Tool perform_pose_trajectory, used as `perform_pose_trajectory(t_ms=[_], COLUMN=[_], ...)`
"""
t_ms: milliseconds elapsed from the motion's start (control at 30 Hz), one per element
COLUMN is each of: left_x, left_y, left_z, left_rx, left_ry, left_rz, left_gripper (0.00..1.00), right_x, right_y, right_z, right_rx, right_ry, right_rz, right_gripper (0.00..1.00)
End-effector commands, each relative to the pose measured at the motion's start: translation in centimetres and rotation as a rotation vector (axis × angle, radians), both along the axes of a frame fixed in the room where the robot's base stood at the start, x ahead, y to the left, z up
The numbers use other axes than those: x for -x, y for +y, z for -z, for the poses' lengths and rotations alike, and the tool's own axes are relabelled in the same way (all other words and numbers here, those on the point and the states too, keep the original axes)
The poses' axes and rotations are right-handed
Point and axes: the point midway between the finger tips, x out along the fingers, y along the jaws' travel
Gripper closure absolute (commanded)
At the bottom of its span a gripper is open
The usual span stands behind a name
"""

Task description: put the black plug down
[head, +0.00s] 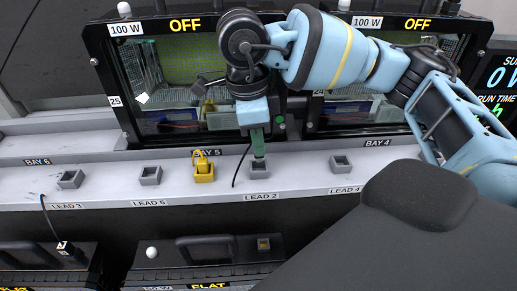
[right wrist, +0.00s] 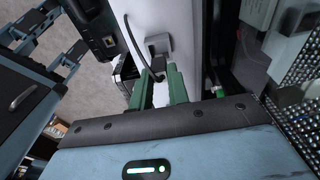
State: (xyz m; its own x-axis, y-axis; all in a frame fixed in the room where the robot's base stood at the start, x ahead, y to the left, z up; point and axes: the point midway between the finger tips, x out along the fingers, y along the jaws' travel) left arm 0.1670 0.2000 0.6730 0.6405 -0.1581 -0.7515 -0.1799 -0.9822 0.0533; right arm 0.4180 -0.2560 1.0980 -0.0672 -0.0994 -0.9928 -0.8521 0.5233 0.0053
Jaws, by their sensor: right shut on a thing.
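My right gripper (head: 258,151) points down at the grey socket (head: 260,173) by the LEAD 2 label on the ledge. Its green fingers are shut on the black plug, which they mostly hide in the head view. In the right wrist view the black plug (right wrist: 158,65) shows dark between the green fingers (right wrist: 159,90), close to a grey socket block (right wrist: 158,45). A black cable (head: 240,168) hangs beside the fingers. I cannot tell whether the plug is seated in the socket. My left gripper is not in view.
Black cases (head: 205,250) lie in front.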

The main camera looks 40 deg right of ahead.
Motion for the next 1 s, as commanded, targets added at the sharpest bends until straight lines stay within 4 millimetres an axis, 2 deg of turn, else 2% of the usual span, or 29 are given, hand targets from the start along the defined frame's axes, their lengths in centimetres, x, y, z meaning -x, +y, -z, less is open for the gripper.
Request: perform_pose_trajectory(t_ms=[300,667,700,833,867,1000], left_x=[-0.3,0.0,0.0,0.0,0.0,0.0], left_y=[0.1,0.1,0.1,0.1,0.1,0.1], left_z=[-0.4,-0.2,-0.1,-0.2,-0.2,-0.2], left_rx=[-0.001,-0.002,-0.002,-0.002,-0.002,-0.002], left_ry=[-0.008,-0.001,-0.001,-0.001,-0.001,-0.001], left_rz=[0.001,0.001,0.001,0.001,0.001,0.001], left_gripper=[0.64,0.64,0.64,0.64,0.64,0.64], right_x=[0.1,0.0,0.0,0.0,0.0,0.0], right_y=[0.0,0.0,0.0,0.0,0.0,0.0], right_z=[3.2,3.7,3.7,3.6,3.6,3.6], right_rx=[0.0,0.0,0.0,0.0,0.0,0.0], right_ry=[0.001,0.002,0.001,0.0,0.0,0.001], right_rz=[0.001,0.002,0.002,0.002,0.002,0.002], right_gripper=[1.0,1.0,0.82,0.65,0.61,0.61])
